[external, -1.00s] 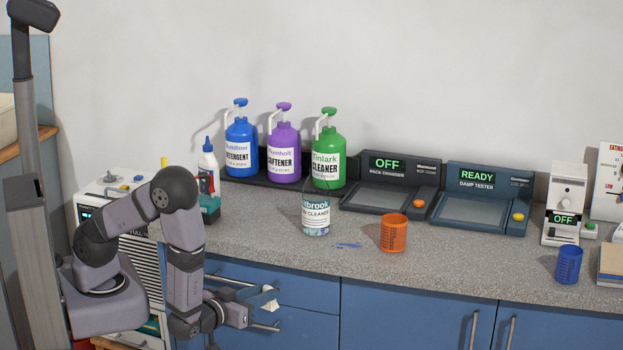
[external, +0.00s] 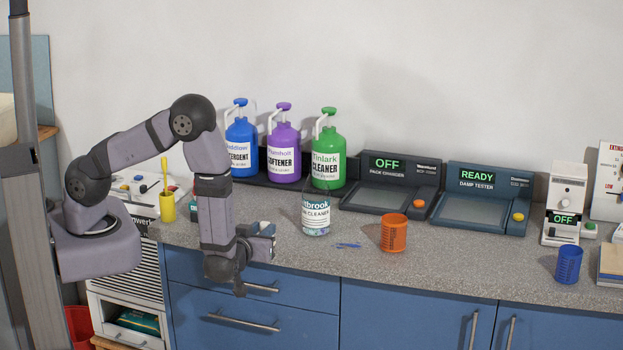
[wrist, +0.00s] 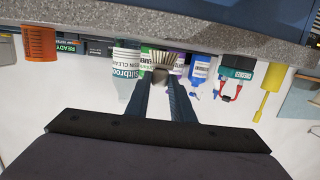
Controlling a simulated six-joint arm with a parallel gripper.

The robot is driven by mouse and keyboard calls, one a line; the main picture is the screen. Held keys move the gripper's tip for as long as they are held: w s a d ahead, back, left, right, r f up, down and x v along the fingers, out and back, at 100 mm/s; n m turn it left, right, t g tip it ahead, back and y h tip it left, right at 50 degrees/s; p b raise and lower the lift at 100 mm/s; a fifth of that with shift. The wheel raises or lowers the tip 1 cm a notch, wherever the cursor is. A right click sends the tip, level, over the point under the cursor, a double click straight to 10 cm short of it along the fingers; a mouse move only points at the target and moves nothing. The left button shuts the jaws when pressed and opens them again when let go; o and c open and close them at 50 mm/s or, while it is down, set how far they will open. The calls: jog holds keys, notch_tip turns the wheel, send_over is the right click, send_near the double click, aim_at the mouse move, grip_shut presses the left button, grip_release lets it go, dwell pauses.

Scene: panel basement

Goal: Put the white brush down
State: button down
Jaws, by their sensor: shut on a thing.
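My gripper (external: 262,240) is raised in front of the counter's front edge at the left, about level with the countertop. In the wrist view, which is upside down, my gripper's two dark fingers (wrist: 161,88) are shut on the white brush (wrist: 164,60). Its pale bristles and a greyish part show at the fingertips; the rest of the brush is hidden. In the external view the brush is too small to make out clearly. The grey speckled countertop (external: 370,265) lies just beyond the gripper, and the brush appears clear of it.
Blue bits (external: 348,245) and an orange cup (external: 394,233) are farther right. Pump bottles (external: 284,152) line the back. A yellow cup (external: 167,206) stands left.

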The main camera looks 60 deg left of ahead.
jog(key=w+a+r+m+t+h+b, duration=0.1)
jog(key=w+a+r+b, duration=0.2)
jog(key=w+a+r, duration=0.55)
jog(key=w+a+r+b, duration=0.35)
jog(key=w+a, duration=0.25)
jog(key=a, duration=0.5)
jog(key=shift+w+d+f+p, duration=0.15)
jog(key=shift+f+p, duration=0.1)
jog(key=shift+f, duration=2.45)
jog(key=shift+w+d+f+p, duration=0.15)
jog(key=shift+f+p, duration=0.1)
jog(key=shift+f, duration=2.45)
jog(key=shift+s, duration=0.15)
jog(key=shift+f, duration=0.1)
